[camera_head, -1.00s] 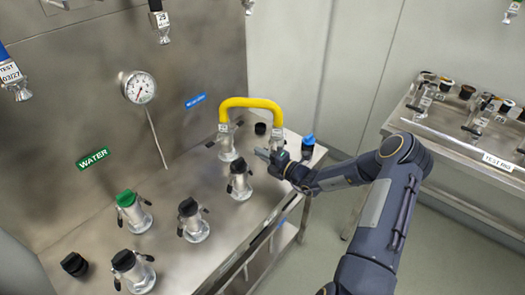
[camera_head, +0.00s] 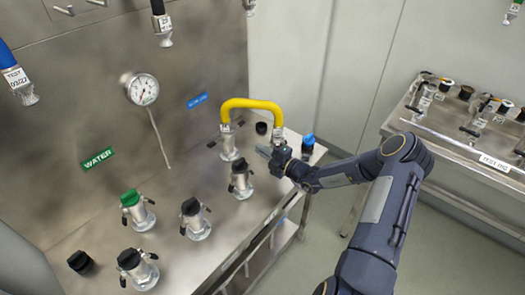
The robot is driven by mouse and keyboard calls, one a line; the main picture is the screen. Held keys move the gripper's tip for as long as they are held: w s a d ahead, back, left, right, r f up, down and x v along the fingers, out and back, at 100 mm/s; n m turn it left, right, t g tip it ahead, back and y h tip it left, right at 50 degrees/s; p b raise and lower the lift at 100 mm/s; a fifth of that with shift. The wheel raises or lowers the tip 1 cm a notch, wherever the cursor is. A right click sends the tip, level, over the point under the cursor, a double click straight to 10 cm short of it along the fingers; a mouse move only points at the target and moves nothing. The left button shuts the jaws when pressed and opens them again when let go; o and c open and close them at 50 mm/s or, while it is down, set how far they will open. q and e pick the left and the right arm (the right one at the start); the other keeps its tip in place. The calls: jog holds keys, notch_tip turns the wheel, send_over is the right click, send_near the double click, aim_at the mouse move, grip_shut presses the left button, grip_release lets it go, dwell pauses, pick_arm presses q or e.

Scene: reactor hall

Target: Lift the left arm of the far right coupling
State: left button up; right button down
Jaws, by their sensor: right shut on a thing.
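The far right coupling (camera_head: 278,133) is a silver fitting under the right end of a yellow hose (camera_head: 251,103). It stands at the back right of the steel bench. My right gripper (camera_head: 265,152) comes in from the right, low in front of this coupling. Its fingertips point left and lie at the coupling's lower left side. It is shut on the coupling's left arm, which is small and mostly hidden by the fingers. The coupling's base is also hidden by my gripper. My left gripper is not in view.
Another coupling (camera_head: 229,146) holds the hose's left end. A black-capped coupling (camera_head: 240,180) stands close in front. A blue-capped fitting (camera_head: 308,143) is at the bench's right edge. Several more capped couplings stand toward the front left. A second bench (camera_head: 455,140) is at the right.

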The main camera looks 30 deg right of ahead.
jog(key=c, duration=1.8)
grip_release()
jog(key=shift+d, duration=0.1)
jog(key=shift+b+v, duration=0.75)
jog(key=shift+v, duration=3.15)
